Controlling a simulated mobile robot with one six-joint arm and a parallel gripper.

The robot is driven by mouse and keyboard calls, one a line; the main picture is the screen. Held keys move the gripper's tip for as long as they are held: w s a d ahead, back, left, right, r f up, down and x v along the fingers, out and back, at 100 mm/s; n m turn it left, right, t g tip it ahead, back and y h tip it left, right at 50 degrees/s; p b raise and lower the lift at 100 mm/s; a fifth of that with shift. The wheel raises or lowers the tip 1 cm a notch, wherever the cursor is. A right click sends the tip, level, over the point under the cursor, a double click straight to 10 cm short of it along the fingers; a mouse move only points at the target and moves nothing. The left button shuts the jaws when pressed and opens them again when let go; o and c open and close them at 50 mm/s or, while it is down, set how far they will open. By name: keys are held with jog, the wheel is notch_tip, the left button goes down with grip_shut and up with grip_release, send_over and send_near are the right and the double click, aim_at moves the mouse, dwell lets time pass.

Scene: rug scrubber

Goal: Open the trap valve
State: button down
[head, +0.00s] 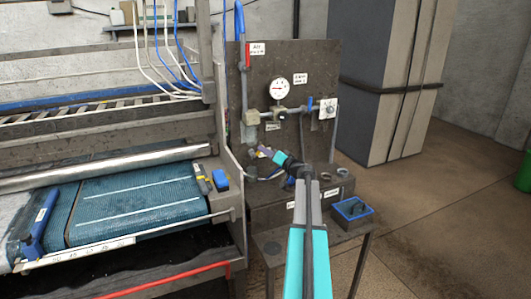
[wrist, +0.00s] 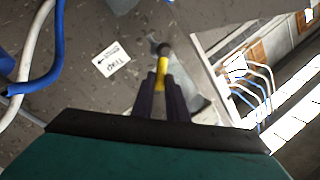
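In the wrist view, a yellow lever with a dark round knob (wrist: 163,50) stands in front of a grey panel. A white label reading "TRAP" with an arrow (wrist: 111,59) is to its left. My gripper (wrist: 161,80) has its two dark fingers on either side of the yellow lever, with no clear gap; it looks shut on it. The knob sticks out beyond the fingertips. In the head view, my gripper (head: 263,152) points left at the lower part of the grey pipe panel (head: 312,75). The lever is too small to make out there.
The panel carries a pressure gauge (head: 279,89) and pipes with valves. A blue-rimmed tray (head: 351,209) sits on a stand at the right. The rug machine (head: 120,205) fills the left. Open floor (head: 440,220) lies at right.

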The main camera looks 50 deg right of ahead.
jog(key=shift+a+n+b, duration=0.1)
jog(key=shift+n+b, duration=0.3)
jog(key=shift+b, duration=0.75)
jog(key=shift+w+a+r+n+g+h+b, duration=0.15)
jog(key=shift+w+a+r+n+g+b, duration=0.2)
jog(key=shift+n+b, duration=1.35)
jog(key=shift+w+a+r+n+g+h+b, duration=0.1)
jog(key=shift+a+r+n+g+b, duration=0.3)
jog(key=shift+b, duration=2.4)
jog(key=shift+w+a+r+n+g+h+b, duration=0.2)
jog(key=shift+a+n+b, duration=0.4)
jog(key=shift+n+b, duration=1.15)
jog(key=shift+m+b, duration=0.35)
jog(key=shift+b, duration=0.3)
jog(key=c, duration=1.7)
grip_release()
jog(key=shift+a, duration=0.1)
jog(key=shift+c, duration=0.2)
jog(key=shift+s, duration=0.1)
